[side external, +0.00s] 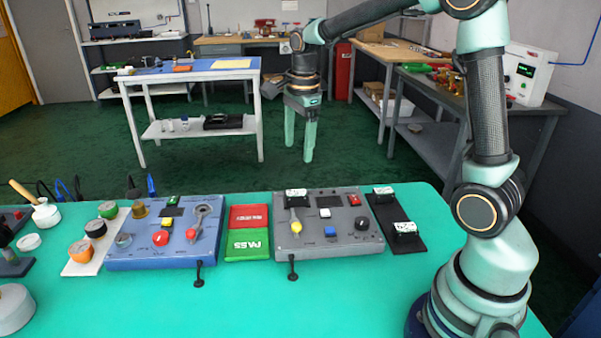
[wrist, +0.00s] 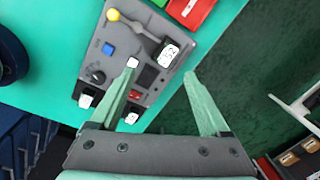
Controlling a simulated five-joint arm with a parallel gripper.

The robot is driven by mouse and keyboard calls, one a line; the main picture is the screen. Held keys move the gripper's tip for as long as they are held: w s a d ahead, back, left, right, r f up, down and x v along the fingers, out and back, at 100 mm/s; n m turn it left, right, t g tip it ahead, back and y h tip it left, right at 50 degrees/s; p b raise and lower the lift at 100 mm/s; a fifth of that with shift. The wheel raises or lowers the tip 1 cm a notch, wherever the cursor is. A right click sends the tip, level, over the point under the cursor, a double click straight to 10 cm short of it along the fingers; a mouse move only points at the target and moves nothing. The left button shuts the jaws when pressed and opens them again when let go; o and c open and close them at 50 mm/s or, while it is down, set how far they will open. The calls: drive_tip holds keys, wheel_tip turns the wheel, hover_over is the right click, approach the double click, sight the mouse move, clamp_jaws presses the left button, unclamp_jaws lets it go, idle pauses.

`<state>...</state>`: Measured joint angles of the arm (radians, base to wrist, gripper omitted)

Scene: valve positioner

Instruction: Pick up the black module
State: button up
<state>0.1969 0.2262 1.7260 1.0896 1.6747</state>
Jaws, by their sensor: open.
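Several small black modules with white labelled faces are in view, and I cannot tell which one the task names. One module (side external: 383,191) sits at the far end of a black tray (side external: 398,247), and another module (side external: 405,229) sits nearer on it. A third module (side external: 296,197) is at the back left of the grey panel (side external: 343,244).
The grey panel carries a yellow-handled lever (side external: 294,221), a blue button (side external: 330,231) and a black knob (side external: 362,223). Red (side external: 248,216) and green PASS (side external: 247,244) pads lie left of it, then a blue panel (side external: 150,255). The teal table's front is mostly clear.

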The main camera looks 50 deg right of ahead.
wheel_tip(320, 180, down, 4)
drive_tip(key=w+d+m+g, duration=0.1)
drive_tip(key=w+d+m, duration=0.2)
drive_tip(key=m, duration=0.2)
hover_over(296, 193)
drive_tip(key=shift+m, duration=0.3)
drive_tip(key=f, duration=0.6)
drive_tip(key=shift+s+d+f, duration=0.15)
drive_tip(key=shift+d, duration=0.05)
drive_tip(key=shift+a+f, duration=0.15)
drive_tip(key=shift+f, duration=2.95)
clamp_jaws()
